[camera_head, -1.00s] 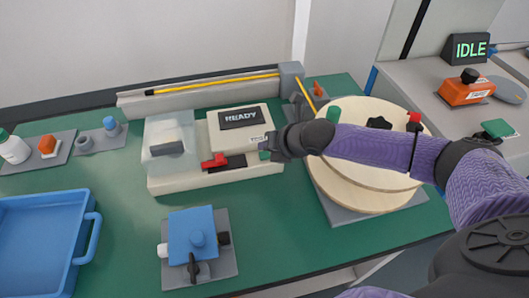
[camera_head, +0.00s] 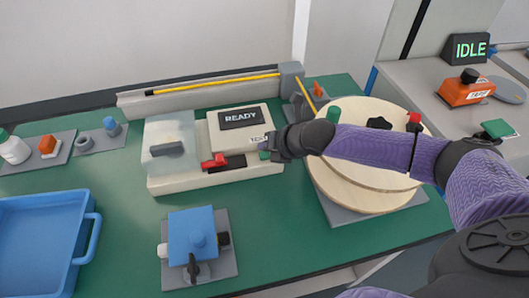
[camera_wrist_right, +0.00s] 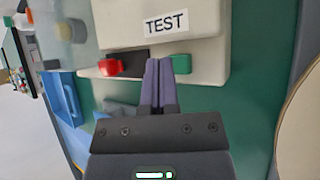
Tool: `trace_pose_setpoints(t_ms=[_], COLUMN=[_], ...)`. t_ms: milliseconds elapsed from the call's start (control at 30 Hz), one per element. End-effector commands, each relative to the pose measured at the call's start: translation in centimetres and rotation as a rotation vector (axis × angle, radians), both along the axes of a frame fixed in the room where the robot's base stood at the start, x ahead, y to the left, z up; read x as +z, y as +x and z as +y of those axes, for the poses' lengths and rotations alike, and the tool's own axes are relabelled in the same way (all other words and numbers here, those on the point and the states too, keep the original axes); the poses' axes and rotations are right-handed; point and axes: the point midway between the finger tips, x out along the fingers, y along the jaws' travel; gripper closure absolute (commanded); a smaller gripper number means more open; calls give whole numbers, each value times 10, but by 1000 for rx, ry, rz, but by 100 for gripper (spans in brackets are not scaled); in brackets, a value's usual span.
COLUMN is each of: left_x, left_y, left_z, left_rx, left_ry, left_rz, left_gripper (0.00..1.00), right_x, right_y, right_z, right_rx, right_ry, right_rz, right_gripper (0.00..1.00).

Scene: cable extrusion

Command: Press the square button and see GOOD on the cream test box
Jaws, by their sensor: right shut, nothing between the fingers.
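The cream test box (camera_head: 240,125) stands on the green table, and its dark display reads READY. It also shows in the right wrist view (camera_wrist_right: 205,18) with a TEST label (camera_wrist_right: 166,22). The green square button (camera_wrist_right: 181,63) sits below that label, at the right end of a dark strip. My right gripper (camera_wrist_right: 160,66) is shut and empty. In the wrist view its fingertips overlap the button's left edge; I cannot tell whether they touch it. In the head view the right gripper (camera_head: 268,147) partly hides the button. My left gripper is not in view.
A red lever (camera_head: 214,161) and a clear cover (camera_head: 168,140) are left of the button. A wooden reel (camera_head: 365,180) lies under my right forearm. A blue fixture (camera_head: 192,237) stands in front, a blue tray (camera_head: 40,240) at left. A side display (camera_head: 470,49) reads IDLE.

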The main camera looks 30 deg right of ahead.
Motion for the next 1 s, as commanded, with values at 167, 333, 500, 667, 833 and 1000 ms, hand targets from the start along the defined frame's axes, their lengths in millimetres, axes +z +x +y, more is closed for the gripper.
trace_pose_setpoints(t_ms=[167, 333, 500, 667, 833, 1000], left_x=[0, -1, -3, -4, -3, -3], left_y=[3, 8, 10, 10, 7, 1], left_z=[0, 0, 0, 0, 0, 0], left_rx=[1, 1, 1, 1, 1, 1], left_ry=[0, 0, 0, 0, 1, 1], left_rz=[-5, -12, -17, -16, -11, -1], left_gripper=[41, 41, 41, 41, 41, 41], right_x=[0, 0, -5, -9, -8, -9], right_y=[0, 0, 0, 0, 0, 0], right_z=[0, 0, 0, 0, 0, 0], right_rx=[0, 0, -1, -1, 0, 0], right_ry=[0, 0, 1, 1, 0, 0], right_rz=[0, 0, 0, 0, 0, 0], right_gripper=[100, 100, 100, 100, 100, 100])
